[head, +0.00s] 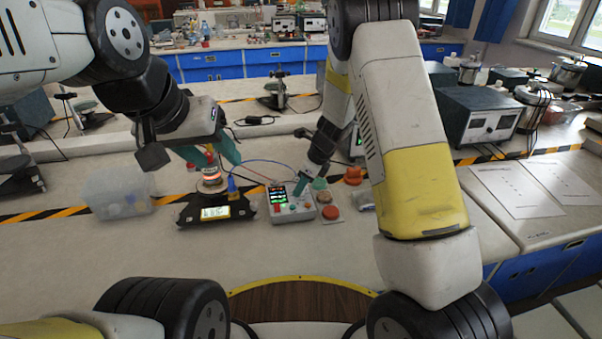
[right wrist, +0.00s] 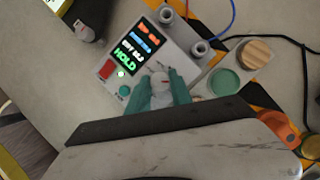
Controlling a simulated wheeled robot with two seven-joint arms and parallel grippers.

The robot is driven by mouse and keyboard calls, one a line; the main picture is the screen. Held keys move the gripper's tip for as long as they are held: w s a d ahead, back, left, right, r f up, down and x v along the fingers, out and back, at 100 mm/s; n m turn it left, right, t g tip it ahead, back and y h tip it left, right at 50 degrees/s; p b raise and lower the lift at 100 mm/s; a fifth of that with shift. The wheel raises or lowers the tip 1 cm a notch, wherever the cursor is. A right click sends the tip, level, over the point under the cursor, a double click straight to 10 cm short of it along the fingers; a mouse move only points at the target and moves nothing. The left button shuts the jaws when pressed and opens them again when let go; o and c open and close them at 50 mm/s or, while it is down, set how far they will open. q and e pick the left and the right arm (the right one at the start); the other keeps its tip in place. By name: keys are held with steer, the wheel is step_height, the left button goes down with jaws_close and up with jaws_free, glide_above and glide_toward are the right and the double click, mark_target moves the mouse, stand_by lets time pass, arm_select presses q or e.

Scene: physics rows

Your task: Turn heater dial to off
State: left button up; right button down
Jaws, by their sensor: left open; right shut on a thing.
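A light grey control box (head: 290,205) stands on the bench, with a lit display facing me. In the right wrist view the display (right wrist: 133,48) has coloured lines and a green "HOLD". My right gripper (head: 305,188) reaches down to the box. Its teal fingers (right wrist: 162,80) are shut on a pale dial (right wrist: 160,92) on the box's face; the dial is partly hidden between them. My left gripper (head: 210,153) is open above the black device with a yellow-lit screen (head: 215,212). A vessel with an orange glow (head: 209,178) stands below and between its fingers.
A red button and a green button (right wrist: 125,90) sit beside the dial. Pads with green and wooden discs (right wrist: 224,82) lie right of the box. A clear plastic bin (head: 122,198) is at the left. Blue and red cables run behind the box. Clear bench lies in front.

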steer(key=n, duration=0.2)
steer(key=n+g, duration=0.1)
steer(key=shift+w+d+n+g, duration=0.1)
steer(key=shift+w+n+g, duration=0.05)
steer(key=shift+n+g, duration=0.2)
steer(key=n+g, duration=0.1)
steer(key=n, duration=0.2)
steer(key=shift+w+n, duration=0.1)
steer(key=shift+n, duration=0.25)
steer(key=n+g, duration=0.1)
steer(key=n, duration=0.2)
steer(key=n+g+h, duration=0.1)
steer(key=n, duration=0.2)
steer(key=shift+w, duration=0.15)
steer(key=n, duration=0.2)
steer(key=n+g+h, duration=0.1)
steer(key=n, duration=0.1)
steer(key=n+h, duration=0.1)
steer(key=n, duration=0.1)
steer(key=shift+w+a+n+g, duration=0.1)
steer(key=shift+a+n+g, duration=0.15)
steer(key=shift+n, duration=0.15)
steer(key=n+h, duration=0.1)
steer(key=n, duration=0.2)
steer(key=n+h, duration=0.2)
steer(key=n, duration=0.1)
steer(key=shift+a+n, duration=0.2)
steer(key=shift+n, duration=0.1)
